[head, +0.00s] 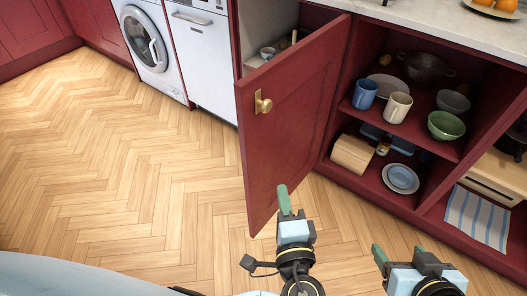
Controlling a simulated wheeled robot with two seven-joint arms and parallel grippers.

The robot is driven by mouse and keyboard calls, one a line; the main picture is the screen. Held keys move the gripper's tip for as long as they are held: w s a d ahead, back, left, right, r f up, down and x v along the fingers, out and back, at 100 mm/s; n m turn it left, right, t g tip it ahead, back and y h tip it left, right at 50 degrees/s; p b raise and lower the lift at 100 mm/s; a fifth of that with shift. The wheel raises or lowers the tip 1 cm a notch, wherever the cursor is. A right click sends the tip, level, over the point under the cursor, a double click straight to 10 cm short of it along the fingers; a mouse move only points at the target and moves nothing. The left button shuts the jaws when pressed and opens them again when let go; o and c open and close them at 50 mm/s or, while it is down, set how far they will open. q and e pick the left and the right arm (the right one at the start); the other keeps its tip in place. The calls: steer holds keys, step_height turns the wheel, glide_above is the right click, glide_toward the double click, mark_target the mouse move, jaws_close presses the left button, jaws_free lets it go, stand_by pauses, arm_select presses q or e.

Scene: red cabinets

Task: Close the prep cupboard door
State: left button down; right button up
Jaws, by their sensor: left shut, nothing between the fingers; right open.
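The red cupboard door (292,110) stands wide open, swung out from the cabinet over the floor. Its round brass knob (263,102) is on the face turned to the left, near the free edge. My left gripper (284,202) is shut and empty, with its green fingertips in front of the door's lower part. I cannot tell whether it touches the door. My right gripper (398,253) is open and empty, at the lower right in front of the open cupboard.
Shelves in the open cupboard (408,137) hold a blue mug (364,95), a white mug (397,107), bowls, plates and a wooden box (352,154). A washing machine (146,44) stands at back left. The wooden floor (110,160) left of the door is clear.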

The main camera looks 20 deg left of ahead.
arm_select(q)
steer(key=b, duration=0.2)
glide_toward(261, 140)
steer(key=w+d, duration=0.2)
steer(key=w+a+b, duration=0.1)
steer(key=w+a, duration=0.2)
steer(key=shift+a+f+b, duration=0.1)
steer(key=shift+a+b, duration=0.15)
steer(key=shift+b, duration=0.1)
steer(key=shift+w+a, duration=0.2)
steer(key=shift+a, duration=0.2)
arm_select(e)
steer(key=w+a+r+t+y, duration=0.2)
steer(key=r+t, duration=0.3)
steer(key=r, duration=0.2)
steer(key=w+a+r+t+y, duration=0.1)
steer(key=w+a+r+t, duration=0.1)
steer(key=r+t, duration=0.3)
steer(key=shift+r+n+t+y, duration=0.3)
steer(key=shift+r+y, duration=0.1)
steer(key=shift+r, duration=1)
steer(key=shift+w, duration=0.1)
arm_select(q)
steer(key=shift+a, duration=0.1)
arm_select(e)
steer(key=shift+a, duration=0.1)
